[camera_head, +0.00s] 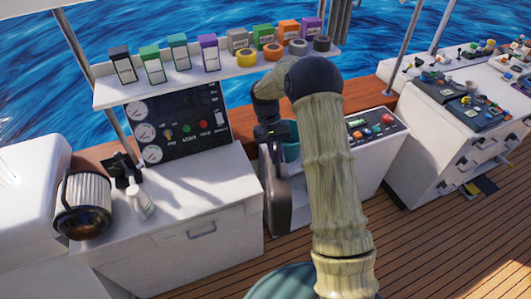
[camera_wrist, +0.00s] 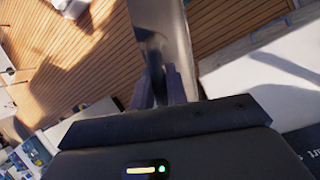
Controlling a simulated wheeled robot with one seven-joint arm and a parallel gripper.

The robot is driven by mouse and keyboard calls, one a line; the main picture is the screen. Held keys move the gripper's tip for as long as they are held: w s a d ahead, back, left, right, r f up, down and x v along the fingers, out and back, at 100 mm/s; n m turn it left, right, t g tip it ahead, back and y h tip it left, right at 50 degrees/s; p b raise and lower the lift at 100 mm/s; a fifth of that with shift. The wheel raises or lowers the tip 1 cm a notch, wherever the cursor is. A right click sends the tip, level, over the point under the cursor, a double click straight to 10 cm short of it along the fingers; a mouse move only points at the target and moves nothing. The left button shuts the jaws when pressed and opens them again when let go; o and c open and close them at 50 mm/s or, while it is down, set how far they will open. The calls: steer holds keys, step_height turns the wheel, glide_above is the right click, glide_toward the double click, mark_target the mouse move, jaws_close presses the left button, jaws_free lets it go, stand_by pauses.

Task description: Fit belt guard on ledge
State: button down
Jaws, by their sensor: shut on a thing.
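My gripper (camera_wrist: 165,88) is shut on a long, grey, shiny metal piece, which looks like the belt guard (camera_wrist: 160,25). In the head view the guard (camera_head: 278,195) hangs down below my gripper (camera_head: 271,137), in the gap between the left white cabinet and the white console at right. Its lower end is near the deck; whether it touches anything cannot be told. My arm hides part of that area. I cannot tell for sure which surface is the ledge; a brown wooden ledge (camera_head: 366,95) runs behind the cabinets.
The left cabinet (camera_head: 200,215) carries a gauge panel (camera_head: 180,125), a white bottle (camera_head: 138,203) and a ribbed filter (camera_head: 84,205). A shelf (camera_head: 215,75) above holds several boxes and tape rolls. A button console (camera_head: 375,128) stands right. The wooden deck (camera_head: 440,240) is open at front right.

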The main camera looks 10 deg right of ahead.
mark_target(282, 169)
steer(key=shift+w+d+f+m+y, duration=0.1)
steer(key=shift+d+f+m+y, duration=0.2)
steer(key=shift+d, duration=0.2)
steer(key=shift+w+d+f+m+y, duration=0.1)
steer(key=shift+d+f+m, duration=0.05)
steer(key=shift+d+m, duration=0.3)
steer(key=shift+f+b, duration=2.2)
